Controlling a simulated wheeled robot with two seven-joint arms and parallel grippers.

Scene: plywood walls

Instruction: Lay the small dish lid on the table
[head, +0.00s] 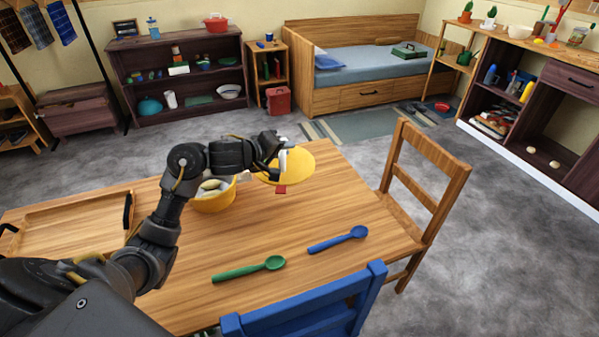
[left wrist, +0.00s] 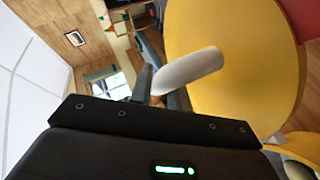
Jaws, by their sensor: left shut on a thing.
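The small dish lid (head: 302,163) is a round yellow disc over the far right part of the wooden table (head: 330,205). My left gripper (head: 279,158) is at the lid's left side and shut on it, with a pale, rounded piece (left wrist: 190,70), seemingly its handle, by the fingers in the left wrist view. The lid's yellow face (left wrist: 225,60) fills much of the right of that view. I cannot tell whether the lid touches the table. A yellow dish (head: 215,202) with pale contents stands left of the lid, partly behind my arm. My right gripper is not in view.
A small red piece (head: 280,189) shows just below the lid. A green spoon (head: 248,269) and a blue spoon (head: 338,240) lie nearer. A wooden tray (head: 65,218) is at left. Chairs stand right (head: 425,190) and in front (head: 305,308).

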